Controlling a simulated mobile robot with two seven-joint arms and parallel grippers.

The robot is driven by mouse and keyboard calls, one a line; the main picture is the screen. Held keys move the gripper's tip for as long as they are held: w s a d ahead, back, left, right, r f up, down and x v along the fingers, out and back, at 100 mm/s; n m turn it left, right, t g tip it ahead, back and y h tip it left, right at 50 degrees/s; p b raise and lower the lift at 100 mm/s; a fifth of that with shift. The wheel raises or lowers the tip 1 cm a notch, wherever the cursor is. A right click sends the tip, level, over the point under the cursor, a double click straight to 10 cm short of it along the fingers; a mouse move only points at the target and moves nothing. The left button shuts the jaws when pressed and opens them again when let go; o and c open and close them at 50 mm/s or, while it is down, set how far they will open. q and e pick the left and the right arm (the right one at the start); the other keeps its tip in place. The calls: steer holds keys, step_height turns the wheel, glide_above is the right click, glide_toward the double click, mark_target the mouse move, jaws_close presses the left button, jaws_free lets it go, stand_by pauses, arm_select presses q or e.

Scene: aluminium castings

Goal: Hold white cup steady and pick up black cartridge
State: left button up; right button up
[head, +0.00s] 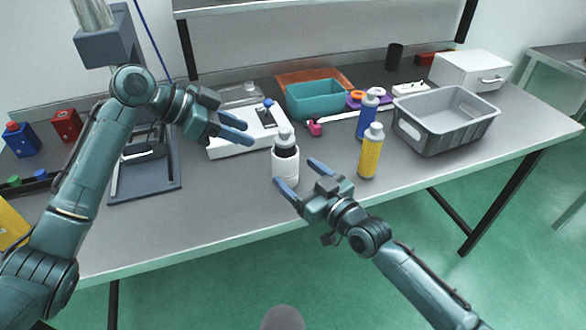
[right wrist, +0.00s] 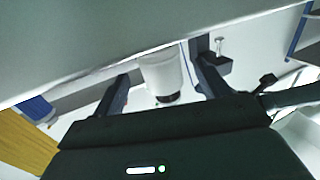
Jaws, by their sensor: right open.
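The white cup (head: 286,170) stands upright near the table's front edge. The black cartridge (head: 287,151) stands in it, its dark body showing above the rim, with a pale grey top. My right gripper (head: 295,172) is open, with one fingertip in front of the cup's lower left and the other to its right. In the right wrist view the cup (right wrist: 164,72) shows between the spread fingers (right wrist: 160,85); contact cannot be told. My left gripper (head: 249,132) is open and empty, up and left of the cup, over a white device.
The white device (head: 225,146) lies behind the cup. A yellow bottle (head: 371,156) and a blue bottle (head: 367,119) stand to the right. Further right is a grey crate (head: 440,138); a teal bin (head: 318,103) is behind. Bare table lies left of the cup.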

steer(key=shift+x, duration=1.45)
steer(key=c, duration=1.1)
